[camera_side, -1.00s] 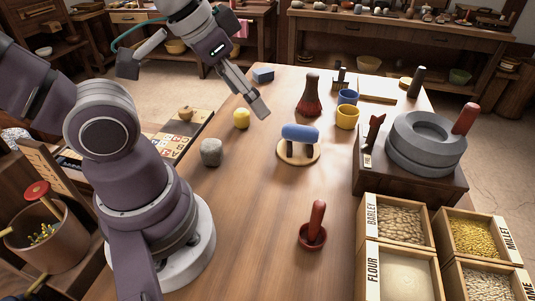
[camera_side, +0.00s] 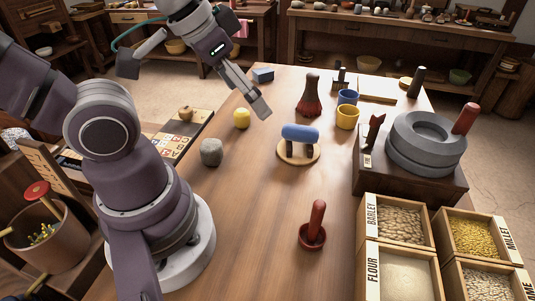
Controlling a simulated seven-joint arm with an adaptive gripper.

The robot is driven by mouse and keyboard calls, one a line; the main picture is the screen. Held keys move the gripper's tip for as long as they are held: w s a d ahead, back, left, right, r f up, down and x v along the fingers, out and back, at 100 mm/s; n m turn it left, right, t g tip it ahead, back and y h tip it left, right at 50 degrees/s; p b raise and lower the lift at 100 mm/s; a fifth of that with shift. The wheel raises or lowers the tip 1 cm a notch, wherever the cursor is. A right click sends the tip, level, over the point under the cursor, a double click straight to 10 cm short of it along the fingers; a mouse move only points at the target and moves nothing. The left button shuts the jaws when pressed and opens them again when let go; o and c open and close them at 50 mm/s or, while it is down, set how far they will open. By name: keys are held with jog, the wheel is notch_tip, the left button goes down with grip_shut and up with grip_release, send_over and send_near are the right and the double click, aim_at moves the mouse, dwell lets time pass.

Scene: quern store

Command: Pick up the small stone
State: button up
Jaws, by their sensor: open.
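A small grey rounded stone (camera_side: 211,152) rests on the wooden table, on the left side near my arm's base. My gripper (camera_side: 262,110) is in the air over the table, above and to the right of the stone, well apart from it. Its fingers point down and to the right. It is open, with nothing visible in it, though the gap between the fingers is hard to make out from this side.
A yellow ball-like object (camera_side: 241,118) lies between stone and gripper. A blue roller on a round wooden board (camera_side: 284,153), a red-handled bowl (camera_side: 312,235), cups (camera_side: 347,117) and a quern (camera_side: 425,145) stand to the right. Grain boxes (camera_side: 400,222) fill the front right. The table around the stone is clear.

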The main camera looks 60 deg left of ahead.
jog(key=n+g, duration=0.6)
jog(key=n, duration=0.4)
send_over(210, 143)
jog(key=f, duration=0.6)
jog(key=d+f, duration=0.1)
jog(key=f, duration=0.3)
jog(key=shift+w, duration=0.35)
jog(key=shift+n, duration=0.3)
jog(key=f, duration=0.7)
jog(key=a+f, duration=0.1)
jog(key=f, duration=0.2)
jog(key=shift+s+f, duration=0.25)
jog(key=shift+s, duration=0.1)
jog(key=c, duration=1.3)
